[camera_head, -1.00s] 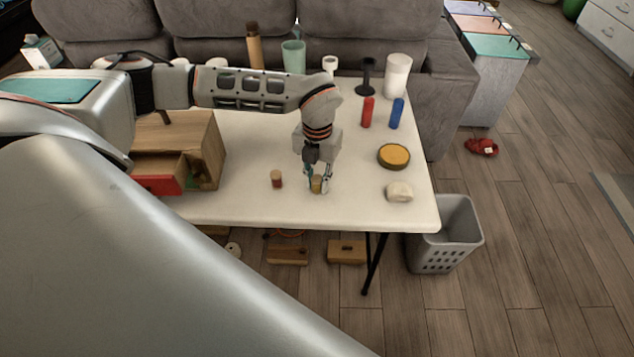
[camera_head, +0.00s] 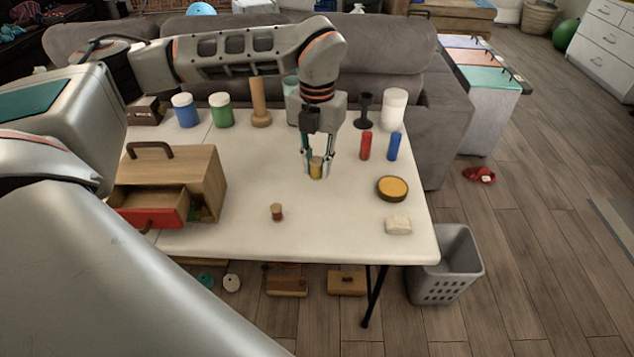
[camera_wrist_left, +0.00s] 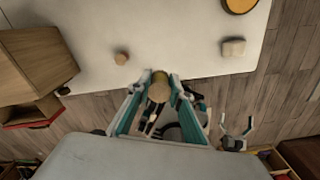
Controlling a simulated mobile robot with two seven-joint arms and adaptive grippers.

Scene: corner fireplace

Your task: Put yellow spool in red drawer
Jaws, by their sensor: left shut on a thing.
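My left gripper (camera_head: 317,170) is shut on the yellow spool (camera_head: 316,169), which has wooden ends, and holds it upright above the white table. In the left wrist view the spool (camera_wrist_left: 159,87) sits between the fingertips, seen from its wooden top. The red drawer (camera_head: 160,218) is at the left of the table, in a wooden cabinet (camera_head: 205,172). It is pulled open, and the part of its inside that shows looks empty. In the left wrist view the red drawer edge (camera_wrist_left: 33,120) shows at the left. My right gripper is not in view.
A red spool (camera_head: 276,212) stands on the table (camera_head: 330,230) between drawer and gripper. A yellow-topped round tin (camera_head: 392,188), a whitish block (camera_head: 398,225), and red and blue cylinders (camera_head: 394,146) are at the right. Several jars and a wooden post (camera_head: 260,103) line the back.

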